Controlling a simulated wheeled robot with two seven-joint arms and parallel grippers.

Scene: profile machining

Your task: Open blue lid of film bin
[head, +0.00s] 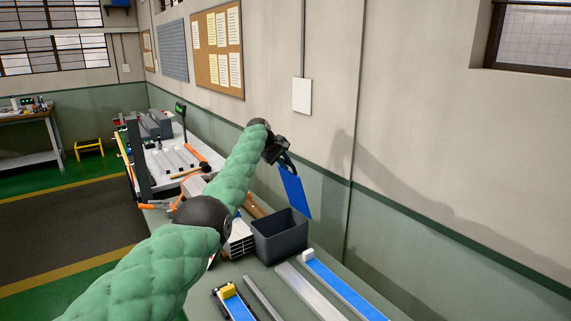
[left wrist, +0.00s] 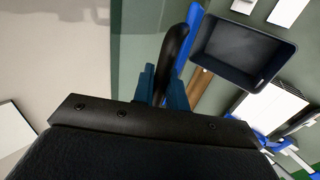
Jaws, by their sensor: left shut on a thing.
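The film bin (head: 279,242) is a dark grey open box on the green bench, with its empty-looking inside showing. Its blue lid (head: 294,190) stands raised and steeply tilted at the bin's back right edge, near the wall. My left gripper (head: 279,154) is at the top of the lid, shut on its dark handle. In the left wrist view the fingers (left wrist: 162,92) close around the black curved handle (left wrist: 176,55). The lid (left wrist: 192,25) shows there as a narrow blue strip beside the open bin (left wrist: 243,52). My right gripper is not in view.
Blue-topped profile (head: 340,284) and grey bars (head: 307,291) lie in front of the bin. A white slotted block (head: 240,240) stands at its left, partly behind my left arm. The wall (head: 330,180) is close behind the lid.

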